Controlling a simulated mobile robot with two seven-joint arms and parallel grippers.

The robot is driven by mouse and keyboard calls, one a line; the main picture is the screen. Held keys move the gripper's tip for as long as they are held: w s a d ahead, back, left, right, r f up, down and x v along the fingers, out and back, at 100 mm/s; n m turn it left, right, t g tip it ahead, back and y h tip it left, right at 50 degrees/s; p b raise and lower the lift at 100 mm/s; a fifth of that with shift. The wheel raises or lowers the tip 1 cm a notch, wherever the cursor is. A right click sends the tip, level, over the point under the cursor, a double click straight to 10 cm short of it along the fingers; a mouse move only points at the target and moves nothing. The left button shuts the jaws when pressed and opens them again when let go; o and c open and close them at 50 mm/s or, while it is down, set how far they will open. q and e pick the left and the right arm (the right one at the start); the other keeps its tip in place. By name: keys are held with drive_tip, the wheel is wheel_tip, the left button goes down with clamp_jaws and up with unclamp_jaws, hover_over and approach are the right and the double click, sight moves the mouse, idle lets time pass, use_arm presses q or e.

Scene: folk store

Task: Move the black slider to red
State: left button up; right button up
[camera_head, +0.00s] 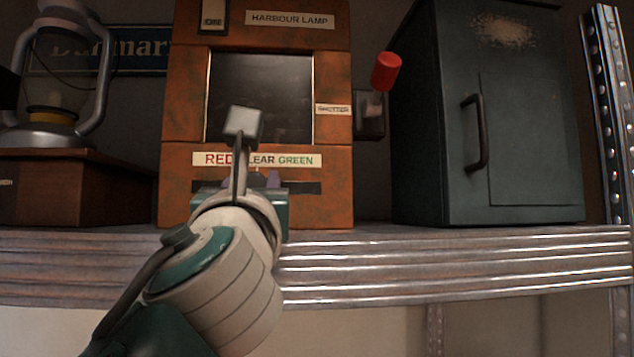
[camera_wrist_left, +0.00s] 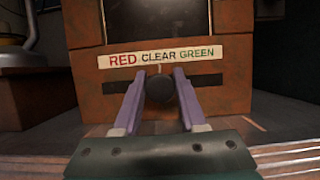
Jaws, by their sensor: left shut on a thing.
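The harbour lamp (camera_head: 335,185) is a rusty orange box on the metal shelf. Its front carries a white label (camera_wrist_left: 160,57) reading RED CLEAR GREEN above a dark horizontal slot (camera_wrist_left: 208,80). The black slider (camera_wrist_left: 159,88) is a round dark knob in that slot, below the word CLEAR. My left gripper (camera_wrist_left: 159,92) has its purple fingers on both sides of the knob and is shut on it. In the head view my left wrist (camera_head: 240,215) covers much of the slot, and the left gripper (camera_head: 264,180) shows only partly there. My right gripper is in neither view.
A red-tipped lever (camera_head: 386,72) marked SHUTTER sticks out at the lamp's right side. A dark metal cabinet (camera_head: 440,120) stands further right. A lantern (camera_head: 50,115) on a wooden box (camera_head: 60,190) stands left. The metal shelf edge (camera_head: 450,265) runs below the lamp.

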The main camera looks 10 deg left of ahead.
sight(215, 173)
use_arm(q)
clamp_jaws()
idle(0.7)
drive_tip(key=a+p, duration=0.1)
drive_tip(key=s+a+p, duration=0.1)
drive_tip(key=a, duration=0.1)
drive_tip(key=a+p, duration=0.1)
drive_tip(key=a, duration=0.1)
drive_tip(key=shift+s+a+r, duration=0.1)
drive_tip(key=shift+s, duration=0.15)
drive_tip(key=o, duration=0.9)
unclamp_jaws()
drive_tip(key=shift+a, duration=0.1)
